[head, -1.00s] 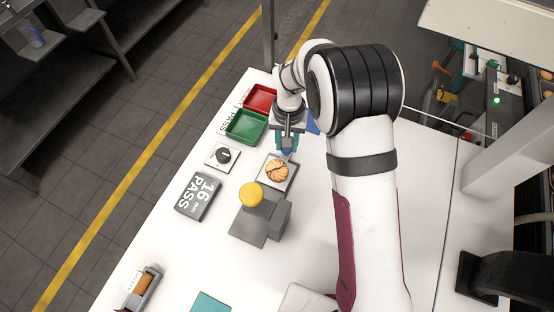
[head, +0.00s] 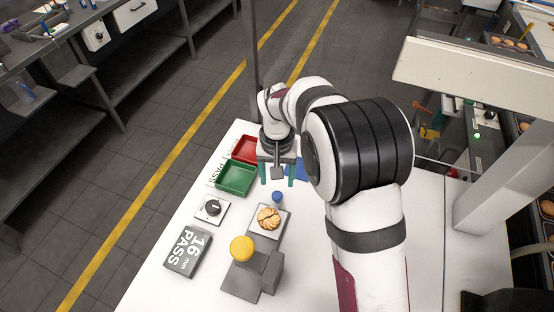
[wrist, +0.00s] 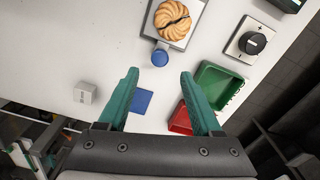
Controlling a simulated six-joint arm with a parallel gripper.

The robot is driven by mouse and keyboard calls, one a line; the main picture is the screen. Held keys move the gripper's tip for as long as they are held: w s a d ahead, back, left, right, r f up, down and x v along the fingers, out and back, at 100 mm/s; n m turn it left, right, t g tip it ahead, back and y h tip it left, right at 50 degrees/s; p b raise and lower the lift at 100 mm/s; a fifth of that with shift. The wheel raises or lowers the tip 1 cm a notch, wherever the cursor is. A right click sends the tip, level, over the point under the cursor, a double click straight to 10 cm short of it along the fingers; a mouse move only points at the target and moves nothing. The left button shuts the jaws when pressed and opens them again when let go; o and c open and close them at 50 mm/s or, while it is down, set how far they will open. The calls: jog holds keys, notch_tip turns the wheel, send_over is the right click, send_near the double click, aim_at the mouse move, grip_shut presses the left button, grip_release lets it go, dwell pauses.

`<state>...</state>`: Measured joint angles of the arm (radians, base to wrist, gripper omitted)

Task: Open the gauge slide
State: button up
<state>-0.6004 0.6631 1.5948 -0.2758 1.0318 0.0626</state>
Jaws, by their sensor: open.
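The gauge is a grey block (head: 246,279) with a yellow round knob (head: 242,246). Beside it lies a flat pale slide plate (head: 255,230) with a round golden biscuit (head: 268,217) on top. A blue knob (head: 277,196) stands at the plate's far end; it also shows in the wrist view (wrist: 160,58). My gripper (head: 278,180) is open and empty, with teal fingers on either side. In the wrist view the open fingertips (wrist: 159,75) lie just short of the blue knob, which appears between their lines but not gripped.
A green tray (head: 237,178) and a red tray (head: 245,149) stand at the left. A black dial (head: 212,208) and a "16 mm PASS" display (head: 188,250) lie nearer. A blue square (wrist: 141,102) and a small white block (wrist: 86,93) are on the white table.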

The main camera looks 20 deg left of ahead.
notch_tip(320, 180, up, 9)
jog(key=shift+r, duration=0.2)
jog(key=s+d+r+m+t+y, duration=0.1)
jog(key=s+d+r+m+t, duration=0.1)
jog(key=s+d+r, duration=0.3)
jog(key=s+d+r+m+t+y, duration=0.1)
jog(key=d+r, duration=0.2)
jog(key=d, duration=0.4)
jog(key=s+d+r+m+t, duration=0.2)
jog(key=s+d+r, duration=0.15)
jog(key=d, duration=0.25)
jog(key=s+d+f+m+g, duration=0.1)
jog(key=s+d+f+g, duration=0.1)
jog(key=s+f, duration=0.2)
jog(key=s+d+f+m+g, duration=0.1)
jog(key=s+f, duration=0.4)
jog(key=s, duration=0.5)
jog(key=shift+s+d+m+g, duration=0.15)
jog(key=shift+d+m+g, duration=0.2)
jog(key=shift+m+g, duration=0.6)
